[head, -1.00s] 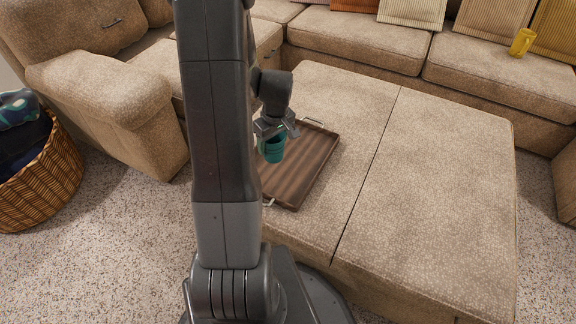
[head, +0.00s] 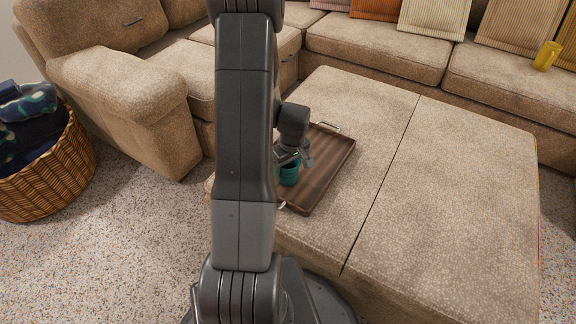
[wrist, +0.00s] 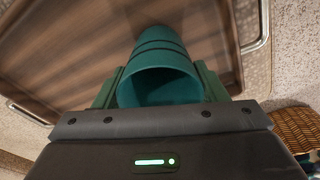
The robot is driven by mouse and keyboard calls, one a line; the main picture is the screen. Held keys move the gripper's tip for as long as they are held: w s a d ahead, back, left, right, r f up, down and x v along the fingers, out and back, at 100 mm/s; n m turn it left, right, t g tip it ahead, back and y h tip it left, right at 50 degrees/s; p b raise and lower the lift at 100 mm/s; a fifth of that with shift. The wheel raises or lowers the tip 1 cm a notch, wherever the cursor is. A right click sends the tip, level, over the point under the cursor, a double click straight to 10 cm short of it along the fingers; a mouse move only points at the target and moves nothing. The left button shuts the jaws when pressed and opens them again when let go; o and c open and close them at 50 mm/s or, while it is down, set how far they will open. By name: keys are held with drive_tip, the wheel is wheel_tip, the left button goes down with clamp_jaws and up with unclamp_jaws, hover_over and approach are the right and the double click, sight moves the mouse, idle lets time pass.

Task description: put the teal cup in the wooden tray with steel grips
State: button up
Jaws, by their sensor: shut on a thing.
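The teal cup (head: 289,174) is between the fingers of my gripper (head: 287,160), which is shut on it. In the wrist view the cup (wrist: 160,62) shows its open rim toward the camera, with a gripper finger on each side. The wooden tray with steel grips (head: 335,164) lies on the ottoman, and the cup is over its left part. The tray (wrist: 75,50) fills the background of the wrist view. I cannot tell whether the cup's base touches the tray. My arm hides the tray's left edge in the head view.
The tray lies on a wide beige ottoman (head: 440,190) with bare space to its right. A sectional sofa (head: 375,45) runs behind, with a yellow mug (head: 546,56) on its seat. A wicker basket (head: 50,175) holding cloth stands on the carpet at left.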

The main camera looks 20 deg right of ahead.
drive_tip(key=shift+f, duration=0.15)
drive_tip(key=o, duration=1)
drive_tip(key=r+p, duration=0.1)
drive_tip(key=r, duration=0.3)
drive_tip(key=s+r+p, duration=0.1)
drive_tip(key=r, duration=0.3)
drive_tip(key=r+p, duration=0.1)
drive_tip(key=r, duration=0.3)
drive_tip(key=shift+s+d+r+p, duration=0.1)
drive_tip(key=shift+s+d+p, duration=0.2)
drive_tip(key=shift+s, duration=0.1)
drive_tip(key=shift+a, duration=0.1)
